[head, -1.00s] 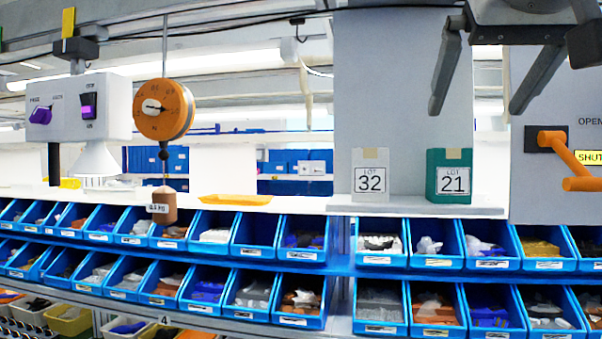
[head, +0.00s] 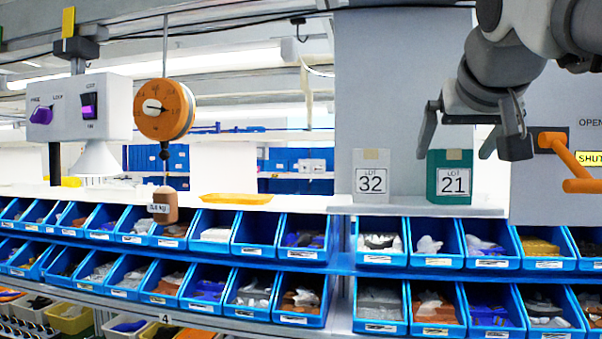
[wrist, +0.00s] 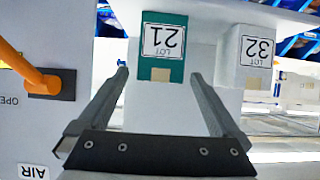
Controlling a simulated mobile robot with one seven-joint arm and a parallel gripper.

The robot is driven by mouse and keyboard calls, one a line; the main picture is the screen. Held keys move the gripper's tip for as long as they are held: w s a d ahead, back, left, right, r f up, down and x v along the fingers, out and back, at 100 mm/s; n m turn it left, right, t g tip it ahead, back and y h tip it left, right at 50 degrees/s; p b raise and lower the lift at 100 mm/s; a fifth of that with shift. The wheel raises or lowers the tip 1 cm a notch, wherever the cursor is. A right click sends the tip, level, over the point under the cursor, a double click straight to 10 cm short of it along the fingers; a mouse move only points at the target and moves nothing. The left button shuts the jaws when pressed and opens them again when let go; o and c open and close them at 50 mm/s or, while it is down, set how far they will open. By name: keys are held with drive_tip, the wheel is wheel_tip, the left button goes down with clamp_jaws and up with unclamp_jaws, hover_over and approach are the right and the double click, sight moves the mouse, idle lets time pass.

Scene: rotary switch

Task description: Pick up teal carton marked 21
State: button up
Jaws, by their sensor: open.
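The teal carton marked 21 (head: 449,177) stands upright on the white shelf, in front of a grey panel. In the wrist view the teal carton (wrist: 155,75) appears upside down, beyond and roughly between the two fingertips. My gripper (head: 455,148) is open and empty, close to the carton's upper part in the head view. In the wrist view its fingers (wrist: 160,74) are spread wide with nothing between them at the near end. I cannot tell whether a finger touches the carton.
A white carton marked 32 (head: 371,177) stands to the left of the teal one. An orange lever (head: 570,160) on a grey panel is close on the right. Blue bins (head: 380,243) with parts lie below the shelf (head: 420,205). A hanging dial scale (head: 163,108) is farther left.

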sight(449, 162)
drive_tip(key=x, duration=0.4)
drive_tip(key=shift+w+f+p, duration=0.15)
drive_tip(key=shift+f+p, duration=0.1)
drive_tip(key=shift+p, duration=0.05)
drive_tip(key=shift+c, duration=0.3)
drive_tip(key=c, duration=1.4)
